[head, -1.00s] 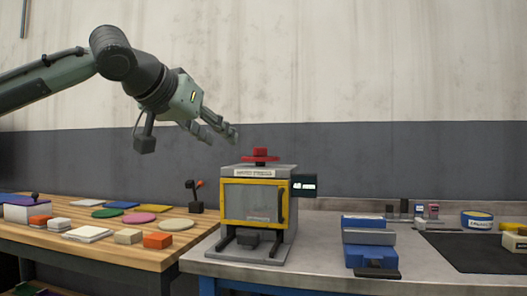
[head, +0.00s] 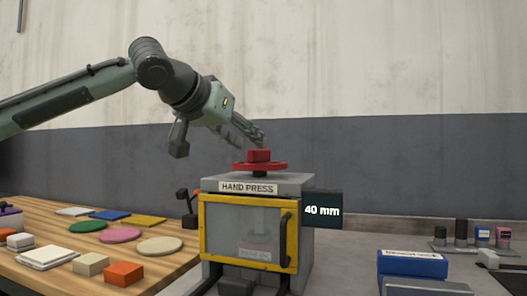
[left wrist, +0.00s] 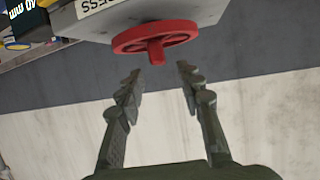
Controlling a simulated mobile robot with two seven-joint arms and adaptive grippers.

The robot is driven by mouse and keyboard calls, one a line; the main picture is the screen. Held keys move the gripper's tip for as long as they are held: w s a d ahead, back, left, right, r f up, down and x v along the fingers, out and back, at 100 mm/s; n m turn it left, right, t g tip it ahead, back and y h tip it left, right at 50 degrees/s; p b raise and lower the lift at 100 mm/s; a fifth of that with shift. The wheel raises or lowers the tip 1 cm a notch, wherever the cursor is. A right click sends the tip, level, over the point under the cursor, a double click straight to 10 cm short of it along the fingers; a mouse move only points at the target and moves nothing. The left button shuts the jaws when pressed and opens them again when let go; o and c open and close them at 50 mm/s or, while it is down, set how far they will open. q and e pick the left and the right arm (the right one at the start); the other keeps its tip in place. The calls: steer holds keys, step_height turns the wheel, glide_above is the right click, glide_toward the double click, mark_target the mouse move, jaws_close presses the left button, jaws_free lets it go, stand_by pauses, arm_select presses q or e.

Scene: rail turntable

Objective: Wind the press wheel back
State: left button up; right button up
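The hand press (head: 210,187) is a grey box with a yellow-framed clear door and a label reading HAND PRESS. Its red press wheel (head: 259,166) lies flat on top, with a red hub standing up in its middle. A dark display (head: 322,210) on its right side reads 40 mm. My left gripper (head: 262,140) is just above the wheel, by the hub. In the left wrist view the two fingers (left wrist: 158,68) are apart and empty, and the wheel (left wrist: 155,37) with its hub lies just past the fingertips, not visibly touched. My right gripper is not in view.
A wooden table (head: 190,258) on the left holds coloured discs, plates and blocks, including an orange block (head: 124,273). A small dark lever (head: 190,205) stands left of the press. A blue box (head: 412,265) and several small items stand to the right.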

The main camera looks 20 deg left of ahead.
mark_target(259, 151)
arm_select(q)
steer(key=shift+x, duration=3.2)
jaws_close()
